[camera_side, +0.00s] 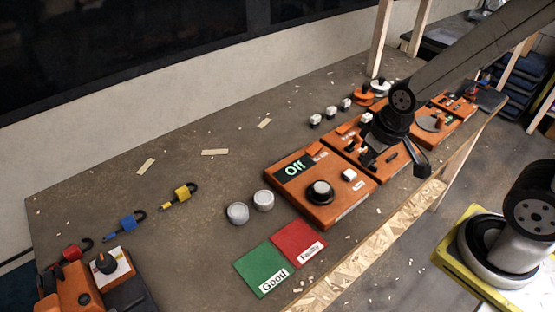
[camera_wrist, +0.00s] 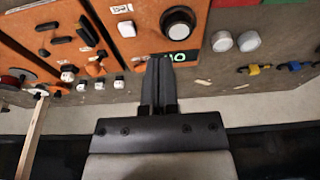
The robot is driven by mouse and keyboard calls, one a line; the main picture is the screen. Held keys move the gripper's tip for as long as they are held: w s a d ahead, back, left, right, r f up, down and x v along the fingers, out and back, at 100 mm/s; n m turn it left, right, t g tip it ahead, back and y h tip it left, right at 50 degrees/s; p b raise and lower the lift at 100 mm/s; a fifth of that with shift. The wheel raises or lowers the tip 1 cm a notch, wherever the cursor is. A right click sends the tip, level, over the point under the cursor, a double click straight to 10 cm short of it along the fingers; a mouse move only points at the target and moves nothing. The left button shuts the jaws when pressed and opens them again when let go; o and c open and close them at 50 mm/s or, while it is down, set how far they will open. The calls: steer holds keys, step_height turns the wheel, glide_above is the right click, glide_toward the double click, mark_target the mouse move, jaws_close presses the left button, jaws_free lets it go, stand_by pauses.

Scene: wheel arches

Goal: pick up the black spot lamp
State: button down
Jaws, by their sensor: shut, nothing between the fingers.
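I cannot make out a black spot lamp for certain in either view. Black knobs and handles sit on the orange panels, among them a round black knob with a pale top (camera_side: 320,191), also in the wrist view (camera_wrist: 178,22). My gripper (camera_side: 369,158) is over the middle orange panel in the side view, with no object visible in it. In the wrist view my gripper's fingers (camera_wrist: 159,64) are together, in front of the panels. They partly hide the panel edges and the table.
Green (camera_side: 262,268) and red (camera_side: 299,243) cards lie in front. Bare tabletop (camera_side: 210,180) lies behind.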

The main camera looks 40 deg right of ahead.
steer(key=shift+c, duration=1.1)
jaws_free()
steer(key=shift+s, duration=0.1)
